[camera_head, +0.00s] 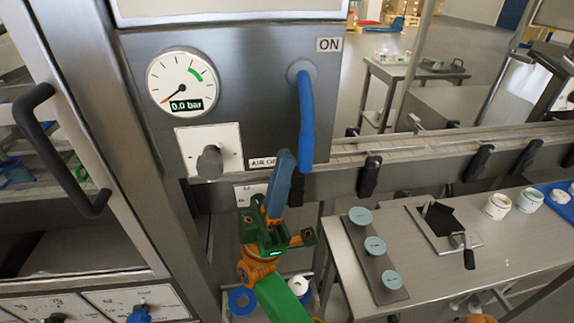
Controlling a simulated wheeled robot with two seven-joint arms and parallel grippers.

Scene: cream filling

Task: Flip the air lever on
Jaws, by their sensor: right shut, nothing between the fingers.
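The blue air lever (306,120) hangs down from its round grey pivot on the steel panel (245,100). The ON label (329,45) is up and to the right of the pivot. A round gauge (181,82) at the panel's left reads 0.0 bar. My right gripper (284,160), green and orange with blue fingers, reaches up from below. Its fingers are shut and empty. In the picture the tips are just left of the lever's lower end; I cannot tell whether they touch it. They partly cover a label beginning "AIR O" (261,162). My left gripper is not in view.
A grey knob (209,162) sticks out below the gauge. A cabinet with a black handle (60,150) stands at left. A conveyor rail with black clamps (370,175) runs right. A steel table (500,240) holds a plate of blue-grey discs (375,255) and white jars (497,206).

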